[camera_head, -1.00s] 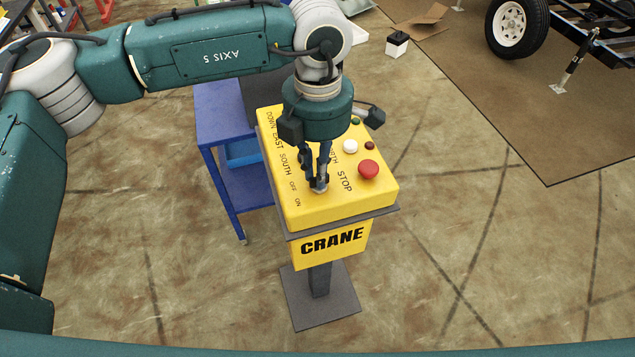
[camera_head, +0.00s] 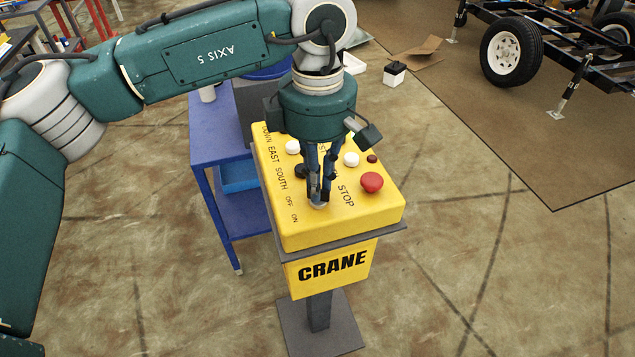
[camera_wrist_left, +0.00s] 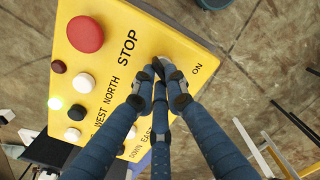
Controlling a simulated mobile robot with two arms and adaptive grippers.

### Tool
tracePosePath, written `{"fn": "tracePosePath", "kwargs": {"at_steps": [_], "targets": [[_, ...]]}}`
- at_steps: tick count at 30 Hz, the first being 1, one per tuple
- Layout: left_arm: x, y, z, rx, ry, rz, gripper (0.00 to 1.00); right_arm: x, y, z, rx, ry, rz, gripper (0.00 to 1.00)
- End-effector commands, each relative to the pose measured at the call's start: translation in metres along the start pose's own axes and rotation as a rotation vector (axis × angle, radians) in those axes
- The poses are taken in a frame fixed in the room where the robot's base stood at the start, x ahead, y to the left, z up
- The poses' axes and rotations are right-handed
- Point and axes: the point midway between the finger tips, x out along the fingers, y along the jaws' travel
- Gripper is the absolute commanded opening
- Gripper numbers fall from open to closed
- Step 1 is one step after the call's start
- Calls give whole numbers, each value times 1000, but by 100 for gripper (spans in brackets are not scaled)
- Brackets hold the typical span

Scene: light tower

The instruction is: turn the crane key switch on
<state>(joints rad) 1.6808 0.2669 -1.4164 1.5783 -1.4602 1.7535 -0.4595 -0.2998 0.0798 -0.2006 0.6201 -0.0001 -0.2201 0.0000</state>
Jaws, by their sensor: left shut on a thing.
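The yellow crane control box (camera_head: 345,222) stands on a post, with "OFF" and "ON" printed near its front left edge. My left gripper (camera_head: 318,196) points down onto the panel and is shut on the key switch (camera_head: 317,205), beside those labels. Only a bit of the switch shows between the fingertips, so its exact turn is hard to read. In the left wrist view, the fingers (camera_wrist_left: 163,82) close around the small dark switch (camera_wrist_left: 159,66), between "STOP" and "ON". "OFF" is hidden there. My right gripper is not in view.
A red stop button (camera_head: 372,182) and white buttons (camera_head: 351,159) sit close to the fingers on the panel. A blue cart (camera_head: 222,150) stands behind and left of the box. The floor to the right is clear up to a brown mat (camera_head: 450,100) with a trailer.

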Motion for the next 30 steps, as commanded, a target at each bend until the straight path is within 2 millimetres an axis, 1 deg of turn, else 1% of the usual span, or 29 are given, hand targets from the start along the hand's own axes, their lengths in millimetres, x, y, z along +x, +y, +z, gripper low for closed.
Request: {"fn": "tracePosePath", "kwargs": {"at_steps": [1, 12, 13, 15, 22, 25, 28, 30], "targets": [[-3, 2, 0, 3, -4, 7, 0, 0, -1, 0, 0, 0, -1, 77], [-4, 2, 0, 6, -4, 8, 0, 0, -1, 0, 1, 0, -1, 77], [-4, 2, 0, 6, -4, 9, 18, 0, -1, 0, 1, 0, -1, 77], [-3, 2, 0, 6, -3, 8, 31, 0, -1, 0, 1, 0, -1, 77], [-2, 1, 0, 6, -1, 4, 31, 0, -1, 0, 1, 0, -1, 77], [-3, 1, 0, 6, -1, 4, 31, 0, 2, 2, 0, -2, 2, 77], [-12, 1, 0, 6, -1, 5, 31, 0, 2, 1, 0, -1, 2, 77], [-23, 2, 0, 6, -1, 7, 31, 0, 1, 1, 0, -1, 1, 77]]}}
